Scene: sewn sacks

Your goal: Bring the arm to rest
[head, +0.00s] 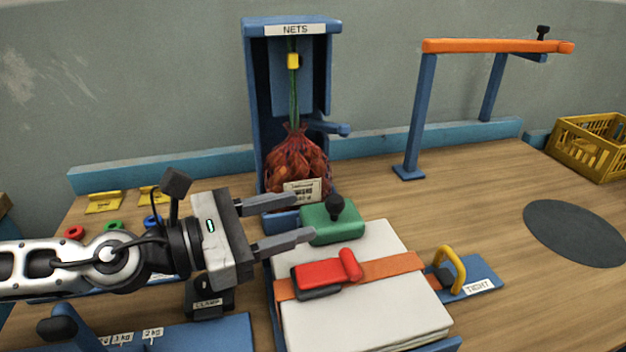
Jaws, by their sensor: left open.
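My left gripper (285,222) reaches in from the left, its two grey fingers apart and pointing right, with nothing between them. Its fingertips are near the green block with a black knob (331,222), over the back left of the white sacks (365,325); I cannot tell if they touch anything. My right gripper does not show. A red net bag (298,165) hangs in the blue stand marked NETS (250,95), with a yellow clip (293,61) on its green neck.
An orange strap (390,269) with a red buckle (325,277) crosses the sacks. A yellow handle (452,267) on the TIGHT plate stands to the right. An orange-topped blue frame (425,110), yellow crate (575,160) and dark round mat (575,232) are further right. Bare table lies between.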

